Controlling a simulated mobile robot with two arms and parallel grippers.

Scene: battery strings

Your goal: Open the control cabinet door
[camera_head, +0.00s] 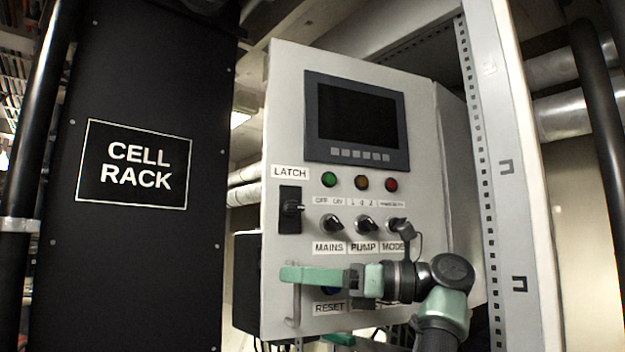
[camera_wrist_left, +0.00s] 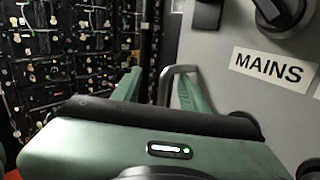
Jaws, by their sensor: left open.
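The grey control cabinet door (camera_head: 420,185) looks shut and carries a screen, lamps and switches. In the left wrist view, the handle (camera_wrist_left: 182,70) shows between the two green fingers of my open left gripper (camera_wrist_left: 158,88). Whether the fingers touch it I cannot tell. My right gripper is not clearly in view.
A black cell rack (camera_head: 140,260) stands to the left, with a gap before the cabinet. A pale upright frame (camera_head: 515,190) stands at the right. The MAINS switch (camera_head: 331,223) and other knobs stick out just above my left gripper. A small green part (camera_head: 338,339) shows below, unclear.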

